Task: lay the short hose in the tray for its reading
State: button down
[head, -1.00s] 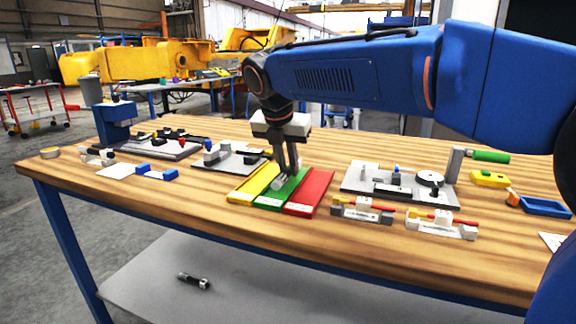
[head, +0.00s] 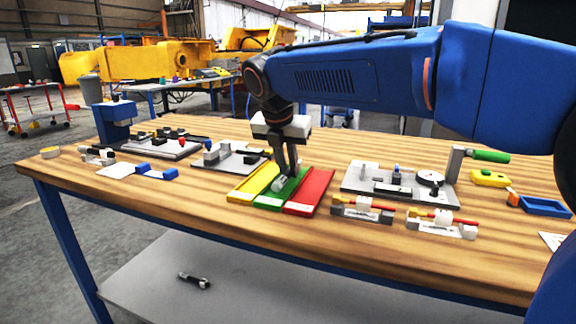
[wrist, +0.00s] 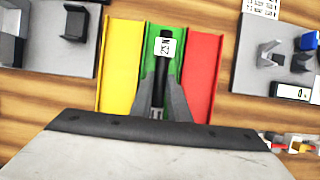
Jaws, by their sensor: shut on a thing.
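The short hose (wrist: 158,84) is a dark, slim piece with a white printed tag near its far end. My gripper (wrist: 159,112) is shut on its near part, with one finger on each side. In the head view the gripper (head: 288,174) points down over the green tray (head: 268,202), and the hose's pale tag end (head: 279,184) shows by the fingertips. The hose lies lengthwise over the green tray, between the yellow tray (head: 250,184) and the red tray (head: 312,190). I cannot tell whether it touches the tray floor.
Grey fixture plates stand left (head: 228,158) and right (head: 355,183) of the trays. Small stands with red and yellow parts (head: 362,209) are at the front right. A dark piece with pale ends (head: 194,281) lies on the lower shelf. The wood in front of the trays is clear.

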jog(key=shift+f, duration=0.4)
jog(key=c, duration=1.6)
grip_release()
jog(key=shift+r, duration=3.45)
